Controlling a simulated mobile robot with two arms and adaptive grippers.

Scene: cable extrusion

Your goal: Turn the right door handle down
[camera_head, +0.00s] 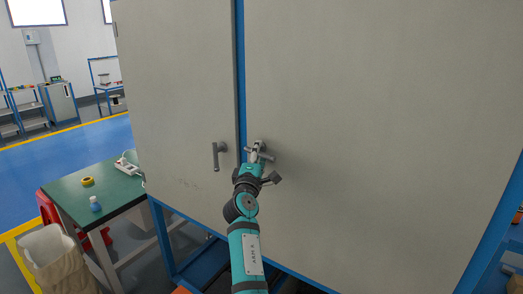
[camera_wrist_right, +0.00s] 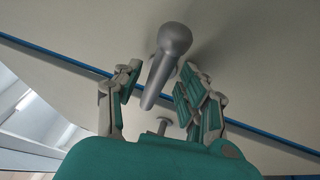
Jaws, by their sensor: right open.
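The right door handle (camera_head: 262,145) is a grey metal lever on the large grey right door (camera_head: 380,120), close to the seam between the doors. My right gripper (camera_head: 258,154) is at this handle and hides part of it. In the right wrist view the handle (camera_wrist_right: 168,58) is a rounded grey bar extending between the two spread fingers of my right gripper (camera_wrist_right: 160,92). The fingers are open, one on each side of it; I cannot tell whether either touches it. My left gripper is not in view.
The left door handle (camera_head: 217,156) hangs down on the left door (camera_head: 180,80), just left of the blue seam. A green-topped table (camera_head: 75,193) with small items stands at the left, with a bin (camera_head: 55,262) in front. Blue floor lies clear beyond.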

